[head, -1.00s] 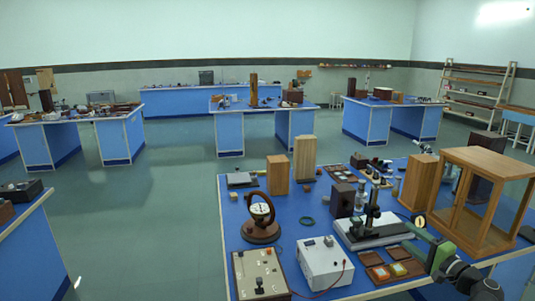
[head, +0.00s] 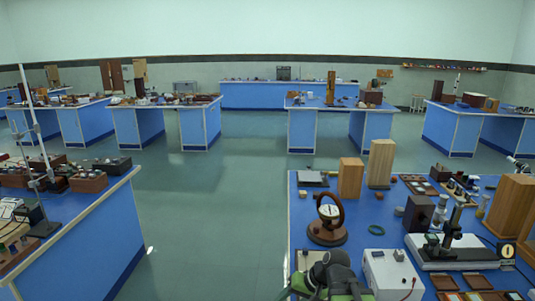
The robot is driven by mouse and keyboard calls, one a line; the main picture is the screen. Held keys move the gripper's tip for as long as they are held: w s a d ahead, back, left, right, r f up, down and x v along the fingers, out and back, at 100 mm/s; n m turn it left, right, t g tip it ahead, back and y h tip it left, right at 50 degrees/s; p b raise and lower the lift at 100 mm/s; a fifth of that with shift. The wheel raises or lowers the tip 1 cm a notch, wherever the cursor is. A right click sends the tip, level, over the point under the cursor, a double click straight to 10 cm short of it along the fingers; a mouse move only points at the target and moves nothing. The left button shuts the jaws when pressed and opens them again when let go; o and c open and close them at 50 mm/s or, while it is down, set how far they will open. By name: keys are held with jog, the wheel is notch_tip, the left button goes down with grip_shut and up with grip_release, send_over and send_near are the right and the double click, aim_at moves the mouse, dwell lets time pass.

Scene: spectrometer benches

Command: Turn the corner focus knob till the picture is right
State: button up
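I cannot pick out the focus knob with certainty. On the blue bench (head: 375,225) at the right stands an instrument with a dark upright column (head: 452,222) on a pale base (head: 445,255). Small dark parts sit on its column, too small to tell as knobs. A round pale dial (head: 507,250) is at the base's right end. The green and black end of my arm (head: 335,278) shows at the bottom edge, left of the white box (head: 393,274). It hides part of the beige panel box (head: 305,261). I cannot make out gripper fingers or anything held.
A round dial on a brown stand (head: 328,220) is behind my arm. Wooden blocks (head: 380,163) and a tall wooden case (head: 508,210) stand farther back and right. Another cluttered bench (head: 85,235) is at the left. Open floor (head: 215,220) lies between the benches.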

jog(key=s+d+f+g+h, duration=0.2)
jog(key=s+d+f+h, duration=0.1)
jog(key=d, duration=0.6)
jog(key=s+h, duration=0.1)
jog(key=h, duration=0.1)
jog(key=shift+s+d+n+h, duration=0.3)
jog(key=shift+d, duration=0.05)
jog(key=shift+f, duration=0.1)
